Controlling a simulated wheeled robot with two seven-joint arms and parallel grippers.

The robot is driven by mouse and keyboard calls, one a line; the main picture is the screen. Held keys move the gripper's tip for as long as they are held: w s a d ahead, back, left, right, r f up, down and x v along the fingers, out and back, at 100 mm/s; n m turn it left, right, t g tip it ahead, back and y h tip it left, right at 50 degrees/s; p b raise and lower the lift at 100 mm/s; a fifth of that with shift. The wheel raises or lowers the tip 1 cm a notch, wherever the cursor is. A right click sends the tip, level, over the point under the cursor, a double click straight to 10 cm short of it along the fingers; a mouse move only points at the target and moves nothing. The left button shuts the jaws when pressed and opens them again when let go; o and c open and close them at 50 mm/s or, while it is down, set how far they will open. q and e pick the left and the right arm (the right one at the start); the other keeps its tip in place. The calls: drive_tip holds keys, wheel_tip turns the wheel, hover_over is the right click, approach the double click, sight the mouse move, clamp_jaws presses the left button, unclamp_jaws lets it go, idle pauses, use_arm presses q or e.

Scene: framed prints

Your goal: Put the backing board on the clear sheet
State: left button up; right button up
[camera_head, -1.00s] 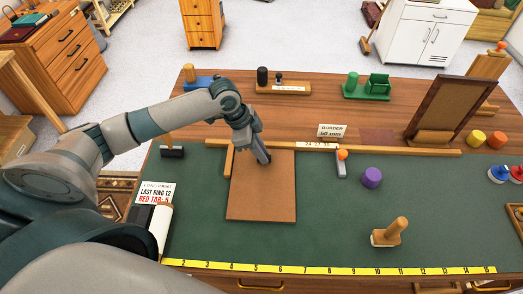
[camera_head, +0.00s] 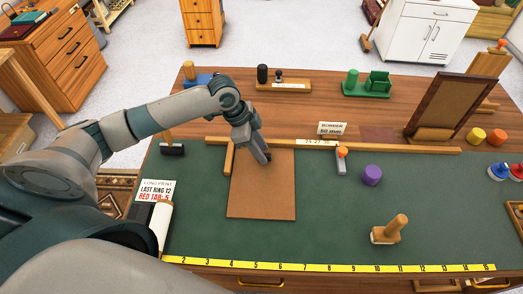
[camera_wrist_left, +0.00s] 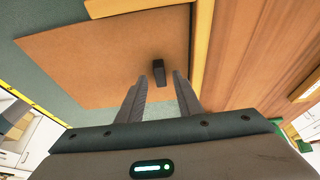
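The brown backing board (camera_head: 262,195) lies flat on the green mat, its upper left corner close to the wooden corner rails. In the left wrist view the board (camera_wrist_left: 100,55) shows a small black block (camera_wrist_left: 158,72) standing on it. My left gripper (camera_head: 257,160) is over the board's upper part. In the wrist view its fingers (camera_wrist_left: 160,78) are apart, with the black block between their tips and gaps showing at both sides. I cannot make out the clear sheet; whether it lies under the board is hidden. My right gripper is not in view.
A long wooden rail (camera_head: 400,149) runs behind the board, with an orange-knobbed stop (camera_head: 341,158). A purple cylinder (camera_head: 372,176) and a wooden-handled block (camera_head: 388,232) stand to the right. A yellow ruler (camera_head: 330,268) edges the front. The mat between is clear.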

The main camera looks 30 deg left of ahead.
use_arm(q)
drive_tip(key=b+v, duration=0.2)
drive_tip(key=v, duration=0.9)
drive_tip(key=shift+s+a+r, duration=0.1)
drive_tip(key=shift+a+r, duration=0.05)
idle(0.3)
drive_tip(key=shift+r, duration=0.1)
